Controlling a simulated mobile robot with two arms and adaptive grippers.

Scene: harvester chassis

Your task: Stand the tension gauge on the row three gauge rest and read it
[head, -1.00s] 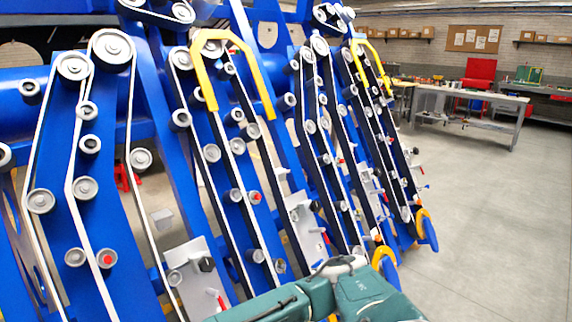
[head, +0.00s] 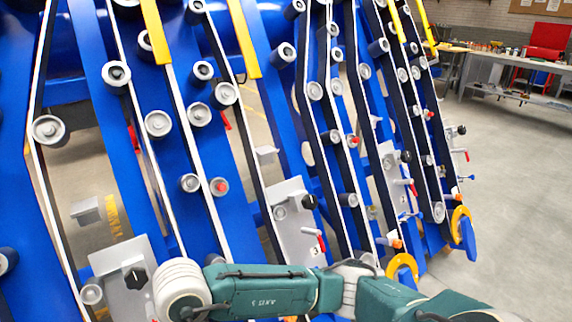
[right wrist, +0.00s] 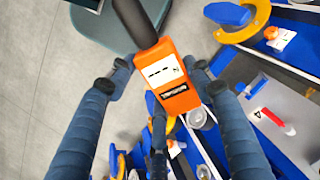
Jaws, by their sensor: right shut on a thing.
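The tension gauge (right wrist: 172,84) is orange, with a white display showing dashes and a black upper end. In the right wrist view it sits between the dark fingers of my right gripper (right wrist: 161,87), which is shut on it. In the head view my right arm crosses the bottom, and its gripper and the gauge are out of sight. A grey plate marked 3 (head: 298,222) stands at lower centre, with a black knob and a red-handled lever. I cannot tell which part is the row three gauge rest. My left gripper is not in view.
Blue chassis beams with several belts and rollers fill the left and centre. A plate marked 4 (right wrist: 292,107) and a yellow hook (right wrist: 243,22) are near the gripper in the wrist view. Open concrete floor (head: 510,190) and a workbench (head: 515,78) lie at right.

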